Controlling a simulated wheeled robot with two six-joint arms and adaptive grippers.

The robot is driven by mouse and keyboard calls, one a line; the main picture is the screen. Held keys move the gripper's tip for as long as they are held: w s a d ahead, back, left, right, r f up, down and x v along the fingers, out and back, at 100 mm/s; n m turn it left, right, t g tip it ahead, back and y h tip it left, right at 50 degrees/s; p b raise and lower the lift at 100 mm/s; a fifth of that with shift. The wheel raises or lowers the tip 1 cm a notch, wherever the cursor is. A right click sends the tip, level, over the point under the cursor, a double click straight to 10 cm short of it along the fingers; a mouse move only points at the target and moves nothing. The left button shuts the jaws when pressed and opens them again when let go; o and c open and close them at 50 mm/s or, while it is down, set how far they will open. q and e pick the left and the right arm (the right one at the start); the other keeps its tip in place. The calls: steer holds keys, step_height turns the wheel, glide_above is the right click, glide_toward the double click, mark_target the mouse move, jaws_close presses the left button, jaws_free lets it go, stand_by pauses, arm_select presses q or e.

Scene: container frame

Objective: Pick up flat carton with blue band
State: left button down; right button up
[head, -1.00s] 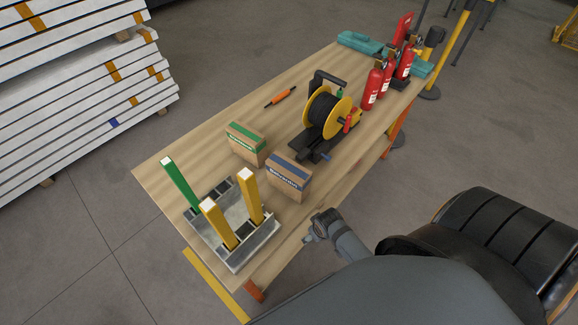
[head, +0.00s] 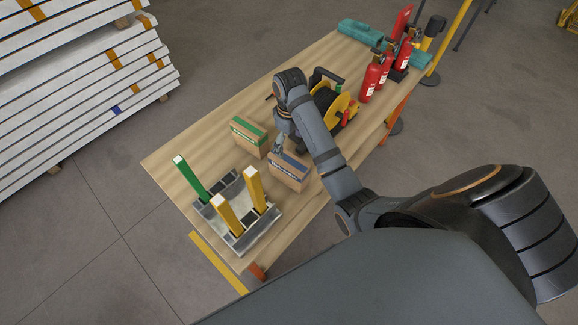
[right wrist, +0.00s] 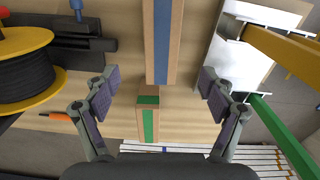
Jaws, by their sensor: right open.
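The flat carton with the blue band (head: 289,172) is a brown box standing on the wooden table. In the right wrist view it (right wrist: 162,40) comes in from the top edge, and its near end shows between the fingertips. My right gripper (head: 279,146) is over the table at the carton's far side, partly hidden by its own arm. In the right wrist view my right gripper (right wrist: 157,85) has its two fingers wide apart with nothing held. I cannot tell how high the fingers are above the carton. My left gripper is not in view.
A similar carton with a green band (head: 248,136) stands just left of the blue one. A metal tray with green and yellow posts (head: 238,240) is at the near end. A yellow cable reel (head: 341,107) is behind my arm, and red extinguishers (head: 371,76) stand farther back.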

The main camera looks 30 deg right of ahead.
mark_target(289, 159)
step_height(289, 159, down, 5)
steer(key=b, duration=0.5)
steer(key=shift+s, duration=0.1)
steer(key=shift+f+b, duration=0.45)
steer(key=shift+f, duration=0.05)
step_height(289, 159, down, 2)
steer(key=shift+a+f+b, duration=0.15)
steer(key=shift+f+b, duration=0.1)
steer(key=shift+b, duration=0.5)
steer(key=shift+f+p, duration=0.35)
steer(key=shift+f, duration=0.65)
jaws_close()
